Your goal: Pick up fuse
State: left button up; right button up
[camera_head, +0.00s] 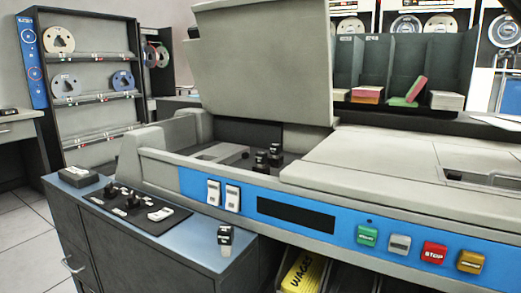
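Several small dark pieces with pale labels look like fuses, but I cannot read the labels. One fuse-like piece (225,234) stands upright on the blue cabinet top near its right front corner. Others, including one fuse-like piece (132,202), sit on a black mat (156,228) on the same cabinet top. Two or three more dark pieces (275,154) stand inside the open bay of the grey machine (360,173). Neither of my grippers is in view.
The machine's raised grey lid (262,65) stands over the bay. A dark box (78,176) lies at the cabinet's left end. A blue panel with coloured buttons (433,253) runs along the machine's front. Card stacks (446,100) sit in bins behind. Yellow "WAGES" cards (303,272) lie below.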

aim_at(262, 156)
jog(key=z, duration=0.1)
jog(key=k, duration=1.35)
jog(key=u, duration=0.35)
jog(key=i, duration=1)
jog(key=z, duration=0.1)
